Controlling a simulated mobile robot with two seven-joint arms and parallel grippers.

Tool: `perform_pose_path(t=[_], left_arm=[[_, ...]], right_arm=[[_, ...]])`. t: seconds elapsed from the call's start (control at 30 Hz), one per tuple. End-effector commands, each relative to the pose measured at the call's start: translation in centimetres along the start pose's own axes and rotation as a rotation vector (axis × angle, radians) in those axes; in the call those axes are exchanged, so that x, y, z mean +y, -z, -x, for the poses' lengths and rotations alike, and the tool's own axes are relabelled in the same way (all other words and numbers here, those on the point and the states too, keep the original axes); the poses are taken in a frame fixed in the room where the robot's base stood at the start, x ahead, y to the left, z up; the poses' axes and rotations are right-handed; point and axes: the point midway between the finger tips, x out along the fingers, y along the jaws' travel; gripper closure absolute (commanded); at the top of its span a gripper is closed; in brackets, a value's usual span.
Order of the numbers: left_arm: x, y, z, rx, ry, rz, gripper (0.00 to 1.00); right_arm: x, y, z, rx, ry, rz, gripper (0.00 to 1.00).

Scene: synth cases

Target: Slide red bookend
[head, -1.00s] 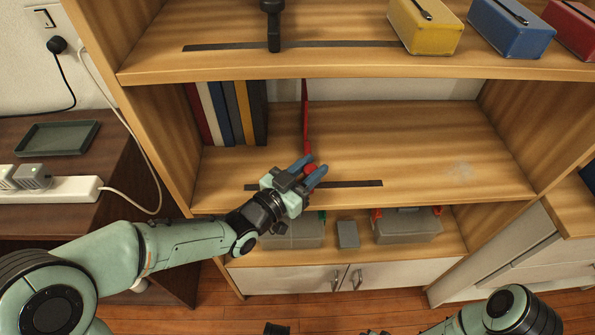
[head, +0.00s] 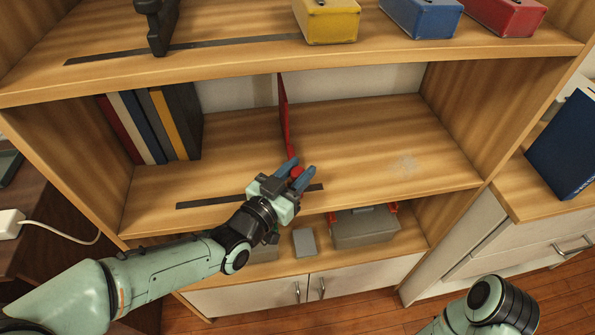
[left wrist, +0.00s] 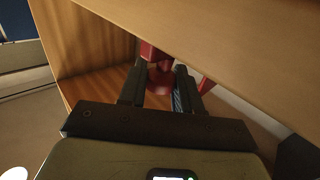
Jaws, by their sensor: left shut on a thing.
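The red bookend (head: 284,115) stands upright as a thin panel on the middle shelf, to the right of the row of books (head: 152,125), with a clear gap between them. Its red knob (head: 297,171) is at the front, near the right end of the dark slot (head: 215,201). My left gripper (head: 302,167) is shut on this knob, one blue-tipped finger on each side. In the left wrist view a red part (left wrist: 160,80) shows between the fingers, partly hidden. My right gripper is out of view; only part of that arm shows at lower right.
The middle shelf is bare right of the bookend, up to the side wall (head: 450,110), apart from a pale smudge (head: 405,164). Yellow (head: 327,20), blue and red boxes and a black object (head: 157,25) stand on the shelf above. A grey box (head: 365,228) sits below.

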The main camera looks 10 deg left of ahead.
Motion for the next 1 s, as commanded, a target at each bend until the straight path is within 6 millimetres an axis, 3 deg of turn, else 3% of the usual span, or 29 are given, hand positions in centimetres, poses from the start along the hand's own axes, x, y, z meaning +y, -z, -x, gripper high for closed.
perform_pose_path(t=[0.03, 0.33, 0.37, 0.4, 0.77, 1.0], left_arm=[[-0.1, 0.8, -0.1, 0.02, 0.003, -0.005, 1.0], [-0.1, 0.8, -0.1, 0.02, 0.003, -0.005, 1.0], [-0.1, 0.8, -0.1, 0.02, 0.003, -0.005, 0.57], [-0.1, 0.8, -0.1, 0.02, 0.003, -0.005, 0.46], [-0.1, 0.4, 0.3, 0.009, 0.002, -0.003, 0.46], [-0.1, 0.5, 4.1, 0.008, 0.005, -0.006, 0.46]], right_arm=[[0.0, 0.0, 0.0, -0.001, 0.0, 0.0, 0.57], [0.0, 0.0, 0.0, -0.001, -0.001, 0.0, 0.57], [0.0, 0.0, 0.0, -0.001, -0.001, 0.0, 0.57], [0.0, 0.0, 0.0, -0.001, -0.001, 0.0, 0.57], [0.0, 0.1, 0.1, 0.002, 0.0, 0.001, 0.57], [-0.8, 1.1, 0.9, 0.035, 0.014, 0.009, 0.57]])
